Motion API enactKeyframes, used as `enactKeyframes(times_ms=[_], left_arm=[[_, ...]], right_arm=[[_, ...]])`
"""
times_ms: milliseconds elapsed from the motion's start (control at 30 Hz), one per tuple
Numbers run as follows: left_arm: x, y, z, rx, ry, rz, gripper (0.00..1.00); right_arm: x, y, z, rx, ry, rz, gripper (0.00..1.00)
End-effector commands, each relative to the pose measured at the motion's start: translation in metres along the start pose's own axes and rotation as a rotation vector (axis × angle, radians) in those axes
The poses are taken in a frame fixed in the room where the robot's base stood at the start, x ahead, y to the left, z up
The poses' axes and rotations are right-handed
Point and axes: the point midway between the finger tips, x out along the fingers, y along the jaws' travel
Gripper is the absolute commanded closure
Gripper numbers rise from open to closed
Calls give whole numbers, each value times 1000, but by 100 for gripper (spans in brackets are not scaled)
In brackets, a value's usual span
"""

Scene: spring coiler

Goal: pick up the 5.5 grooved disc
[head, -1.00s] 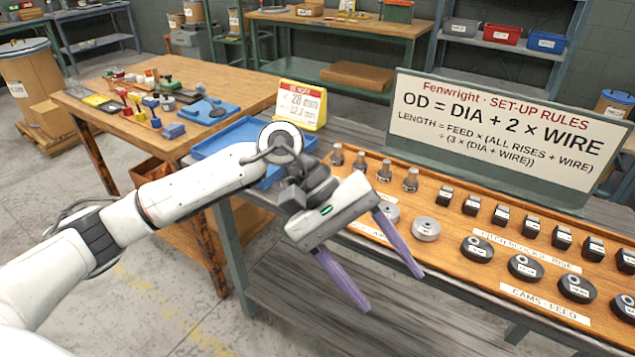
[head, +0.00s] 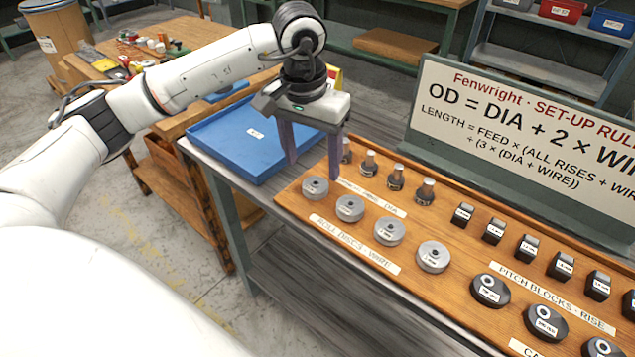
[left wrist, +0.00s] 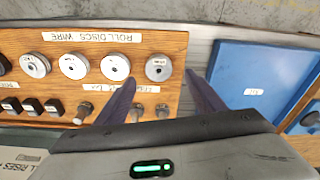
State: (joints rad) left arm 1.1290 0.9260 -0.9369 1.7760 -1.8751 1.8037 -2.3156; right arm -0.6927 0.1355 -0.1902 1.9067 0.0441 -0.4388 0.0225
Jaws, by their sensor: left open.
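Several silver grooved discs stand in a row on the wooden board (head: 285,198), behind the label reading ROLL DISCS - WIRE (head: 355,244). From left to right they are the end disc (head: 315,188), a second (head: 350,208), a third (head: 389,231) and the far right one (head: 433,257). Their size marks are too small to read, so I cannot tell which is 5.5. My left gripper (head: 313,168) is open and empty, its purple fingers pointing down near the end disc. In the left wrist view that disc (left wrist: 158,68) shows between the fingertips. My right gripper is not in view.
Upright metal pegs (head: 396,176) stand behind the discs. Dark pitch blocks (head: 494,230) and black cams (head: 490,290) stand to the right. An empty blue tray (head: 225,140) lies left of the board. A rules sign (head: 530,140) rises behind.

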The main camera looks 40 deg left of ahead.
Motion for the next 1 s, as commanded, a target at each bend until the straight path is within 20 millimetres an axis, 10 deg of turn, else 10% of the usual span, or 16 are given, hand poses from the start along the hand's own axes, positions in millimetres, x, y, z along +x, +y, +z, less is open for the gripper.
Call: enactKeyframes(times_ms=[733,1000], left_arm=[[58,2,1,0,1,2,37],[57,2,1,0,1,2,83]], right_arm=[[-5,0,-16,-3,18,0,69],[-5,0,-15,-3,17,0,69]])
